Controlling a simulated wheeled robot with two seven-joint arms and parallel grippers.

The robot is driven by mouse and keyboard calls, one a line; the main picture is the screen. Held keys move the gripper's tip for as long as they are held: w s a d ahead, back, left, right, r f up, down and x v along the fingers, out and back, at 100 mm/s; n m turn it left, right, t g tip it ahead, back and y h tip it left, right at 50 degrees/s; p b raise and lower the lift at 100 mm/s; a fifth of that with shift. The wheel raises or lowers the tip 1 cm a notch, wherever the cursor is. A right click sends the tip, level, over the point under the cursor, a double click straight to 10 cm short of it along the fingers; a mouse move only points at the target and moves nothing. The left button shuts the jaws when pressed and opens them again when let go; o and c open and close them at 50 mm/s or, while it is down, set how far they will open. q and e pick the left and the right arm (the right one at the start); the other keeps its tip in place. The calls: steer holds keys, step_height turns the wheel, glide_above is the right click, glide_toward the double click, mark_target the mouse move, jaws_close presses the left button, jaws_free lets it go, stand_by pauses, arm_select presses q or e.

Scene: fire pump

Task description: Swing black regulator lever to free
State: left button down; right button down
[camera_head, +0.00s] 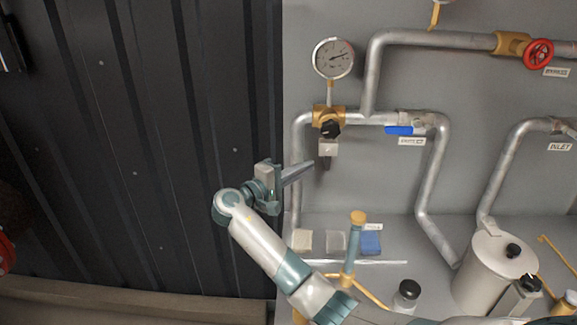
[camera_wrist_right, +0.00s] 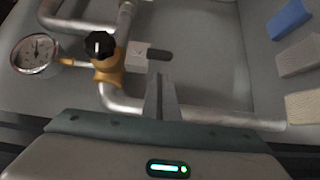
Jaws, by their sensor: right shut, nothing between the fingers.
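The regulator is a brass valve body (camera_head: 322,115) with a round black knob (camera_head: 330,129), under a pressure gauge (camera_head: 333,58). Below the knob is a pale grey block (camera_head: 328,148) with a short dark lever (camera_head: 326,164) pointing down. In the right wrist view the lever (camera_wrist_right: 158,54) sticks out from the grey block (camera_wrist_right: 138,55), with the knob (camera_wrist_right: 99,45) beyond. My right gripper (camera_head: 311,165) is shut and empty, its fingertips just left of the lever. In the wrist view its fingertips (camera_wrist_right: 160,76) are close to the lever; contact cannot be told. My left gripper is out of view.
Grey pipes run along the wall, with a blue-handled valve (camera_head: 399,130) and a red handwheel (camera_head: 538,53) to the right. Dark ribbed panelling (camera_head: 150,150) fills the left.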

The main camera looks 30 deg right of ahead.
mark_target(328, 159)
steer(key=shift+s+d+p, duration=0.25)
steer(key=shift+s+d, duration=0.1)
steer(key=shift+d, duration=0.2)
steer(key=shift+s+d+p, duration=0.2)
steer(key=shift+s+d, duration=0.1)
steer(key=shift+d, duration=0.2)
